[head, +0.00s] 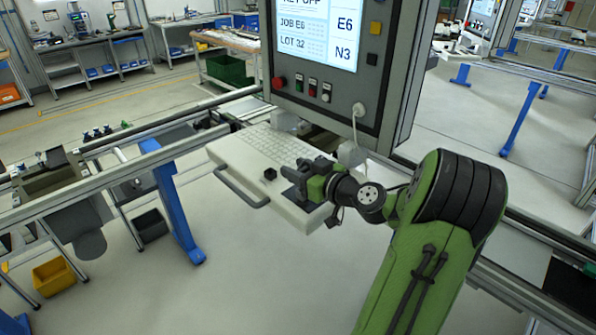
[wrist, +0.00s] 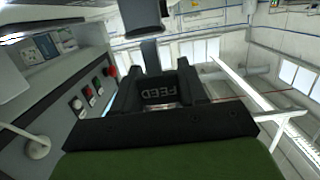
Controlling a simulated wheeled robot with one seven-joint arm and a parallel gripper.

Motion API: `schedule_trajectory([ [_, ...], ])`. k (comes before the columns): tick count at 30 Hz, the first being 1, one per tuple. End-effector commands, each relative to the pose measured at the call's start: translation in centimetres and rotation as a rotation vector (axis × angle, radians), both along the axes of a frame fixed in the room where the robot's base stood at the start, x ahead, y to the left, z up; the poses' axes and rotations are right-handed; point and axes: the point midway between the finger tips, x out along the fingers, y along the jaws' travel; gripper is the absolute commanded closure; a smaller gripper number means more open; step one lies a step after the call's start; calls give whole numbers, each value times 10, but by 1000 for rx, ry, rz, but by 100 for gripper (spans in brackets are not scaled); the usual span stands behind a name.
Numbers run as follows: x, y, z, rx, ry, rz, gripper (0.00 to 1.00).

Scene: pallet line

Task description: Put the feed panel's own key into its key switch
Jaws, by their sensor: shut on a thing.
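My gripper (head: 291,178) is over the right part of the keyboard shelf below the panel. In the wrist view its two black fingers (wrist: 158,82) are shut on a black key tag (wrist: 157,91) marked FEED. A grey stem and a wider dark block show beyond the tag; I cannot tell if they belong to the key. The feed panel (head: 380,95) is above, with a lit screen, a red knob and a row of small switches (head: 312,87). These switches also show left of the fingers in the wrist view (wrist: 92,90). I cannot make out which one is the key switch.
The pale keyboard shelf (head: 232,160) has a front handle and carries a small black block (head: 270,174). A white plug (head: 358,109) with a cable hangs from the panel. Rails run on both sides. A yellow bin (head: 54,276) stands on the floor at lower left.

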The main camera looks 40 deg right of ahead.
Motion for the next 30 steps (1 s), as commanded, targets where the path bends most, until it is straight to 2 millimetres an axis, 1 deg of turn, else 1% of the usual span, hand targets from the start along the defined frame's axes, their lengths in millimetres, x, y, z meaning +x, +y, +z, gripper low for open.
schedule_trajectory([
  [11, 0, 0, 0, 0, 0, 1, 85],
  [30, 0, 1, -8, -1, -1, 1, 85],
])
